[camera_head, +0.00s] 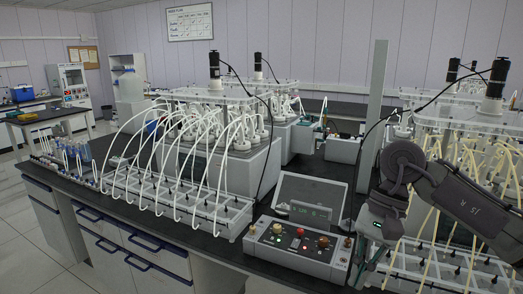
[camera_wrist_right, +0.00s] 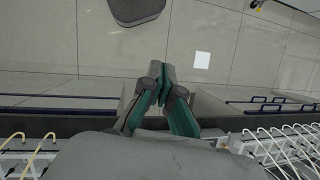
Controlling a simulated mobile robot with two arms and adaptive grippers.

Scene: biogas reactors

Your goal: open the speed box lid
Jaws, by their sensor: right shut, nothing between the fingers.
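The speed box (camera_head: 298,252) is a low grey control box at the front edge of the black bench, with coloured knobs and lit buttons on top. A clear, framed lid (camera_head: 318,190) stands tilted up at its back, and a small display (camera_head: 310,211) shows at its lower part. My right gripper (camera_head: 362,272) is just right of the box, pointing down and apart from the lid. In the right wrist view its two green-padded fingers (camera_wrist_right: 164,88) meet at the tips, shut and empty, with floor behind them. The left gripper is not in view.
Another rack with yellowish tubes (camera_head: 450,268) is to the right, close behind my right arm. A grey post (camera_head: 374,120) rises behind the box. Black cables hang nearby.

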